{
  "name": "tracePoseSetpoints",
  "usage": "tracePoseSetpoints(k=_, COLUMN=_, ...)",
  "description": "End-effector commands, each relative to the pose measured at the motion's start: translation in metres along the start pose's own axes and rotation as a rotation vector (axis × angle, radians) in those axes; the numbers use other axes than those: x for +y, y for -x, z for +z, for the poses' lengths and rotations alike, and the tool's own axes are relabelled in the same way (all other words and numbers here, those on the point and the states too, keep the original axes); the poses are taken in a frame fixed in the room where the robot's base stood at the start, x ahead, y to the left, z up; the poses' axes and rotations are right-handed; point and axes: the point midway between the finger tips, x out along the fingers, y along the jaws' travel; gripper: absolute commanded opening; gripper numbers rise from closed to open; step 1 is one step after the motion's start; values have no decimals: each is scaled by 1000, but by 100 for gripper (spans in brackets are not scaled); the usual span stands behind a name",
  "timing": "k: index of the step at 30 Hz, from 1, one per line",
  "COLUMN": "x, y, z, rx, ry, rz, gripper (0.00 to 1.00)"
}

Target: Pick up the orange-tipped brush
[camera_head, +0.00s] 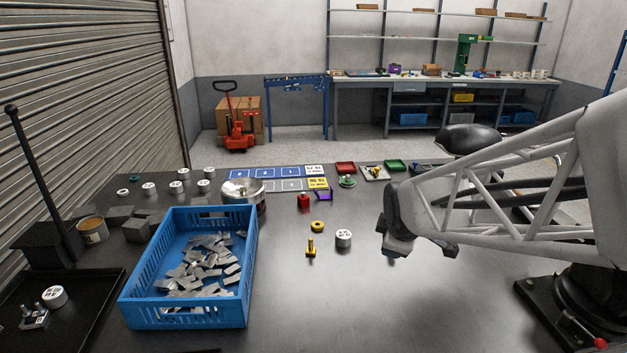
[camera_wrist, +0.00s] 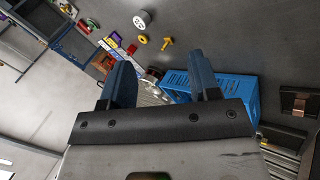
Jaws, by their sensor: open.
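I cannot make out an orange-tipped brush for certain in either view. A small yellow-orange upright piece with a wider foot (camera_head: 310,248) stands on the dark table, right of the blue crate; it also shows in the wrist view (camera_wrist: 167,43). I cannot tell whether it has bristles. My gripper (camera_head: 396,248) hangs above the table to the right of this piece, clear of it. In the wrist view my gripper's two fingers (camera_wrist: 160,62) are spread with nothing held between them.
A yellow ring (camera_head: 317,226) and a white cylinder (camera_head: 344,238) stand close to the yellow piece. The blue crate (camera_head: 135,295) holds many grey metal pieces. A metal pot (camera_head: 243,190), a red block (camera_head: 304,202) and blue cards (camera_head: 265,173) lie farther back.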

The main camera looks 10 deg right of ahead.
Motion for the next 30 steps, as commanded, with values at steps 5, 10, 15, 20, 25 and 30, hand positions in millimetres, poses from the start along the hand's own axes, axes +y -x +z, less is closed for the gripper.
tracePoseSetpoints(k=5, x=26, y=-45, z=2, rx=9, ry=247, rz=75, gripper=56)
tracePoseSetpoints(k=10, x=47, y=-86, z=5, rx=4, ry=490, rz=152, gripper=56)
tracePoseSetpoints(k=15, x=64, y=-128, z=10, rx=-19, ry=734, rz=230, gripper=56)
tracePoseSetpoints(k=20, x=77, y=-167, z=17, rx=-57, ry=960, rz=303, gripper=56)
tracePoseSetpoints(k=25, x=84, y=-208, z=26, rx=-113, ry=1201, rz=379, gripper=56)
tracePoseSetpoints(k=30, x=87, y=-249, z=37, rx=-190, ry=1434, rz=450, gripper=56)
